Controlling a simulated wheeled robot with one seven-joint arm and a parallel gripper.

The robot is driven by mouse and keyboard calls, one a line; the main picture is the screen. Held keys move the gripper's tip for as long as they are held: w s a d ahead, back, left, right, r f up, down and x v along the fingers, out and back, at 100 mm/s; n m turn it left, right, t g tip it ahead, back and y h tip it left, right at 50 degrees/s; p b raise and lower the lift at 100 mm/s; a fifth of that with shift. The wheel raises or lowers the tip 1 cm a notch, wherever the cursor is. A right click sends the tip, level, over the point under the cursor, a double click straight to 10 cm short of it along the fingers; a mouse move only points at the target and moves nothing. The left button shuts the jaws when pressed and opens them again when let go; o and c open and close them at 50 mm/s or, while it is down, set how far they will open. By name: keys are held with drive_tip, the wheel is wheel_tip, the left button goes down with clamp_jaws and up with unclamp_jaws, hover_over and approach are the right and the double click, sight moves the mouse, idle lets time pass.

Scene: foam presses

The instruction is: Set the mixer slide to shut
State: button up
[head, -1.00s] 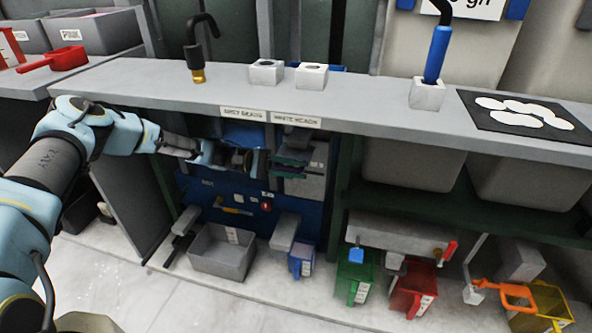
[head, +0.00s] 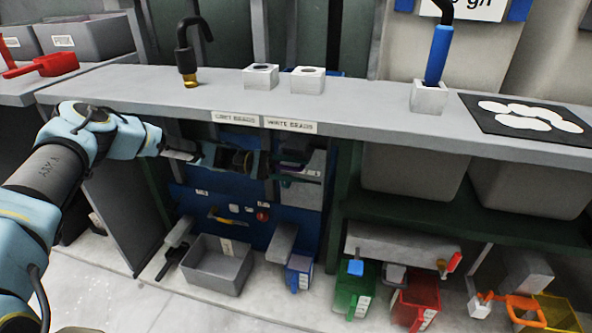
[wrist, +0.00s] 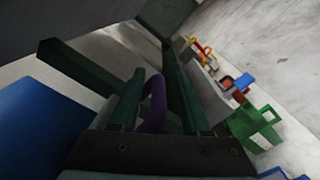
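A purple loop-shaped handle (wrist: 155,108) shows between my fingers in the wrist view; it may be the mixer slide's handle, but no label on it can be read. My gripper (wrist: 155,95) has its two dark green fingers apart, one on each side of the handle. The handle lies close to the left finger, and a gap shows on the right. In the head view my gripper (head: 290,168) is under the bench top, in front of a grey box (head: 308,192). The handle is mostly hidden there, so the slide's position cannot be told.
The bench top (head: 160,90) overhangs my arm closely. A blue panel (head: 290,224) below carries a yellow lever (head: 227,220) and a red button (head: 262,215). A grey bin (head: 218,270) and a blue container (head: 299,273) stand below. A green container (head: 354,290) stands to the right.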

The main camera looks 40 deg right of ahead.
sight(274, 166)
drive_tip(key=shift+o, duration=0.4)
drive_tip(key=shift+r, duration=0.1)
drive_tip(key=shift+w, duration=0.2)
drive_tip(key=b+v, duration=0.1)
drive_tip(key=v, duration=0.9)
drive_tip(key=shift+w+a, duration=0.15)
drive_tip(key=shift+w, duration=0.05)
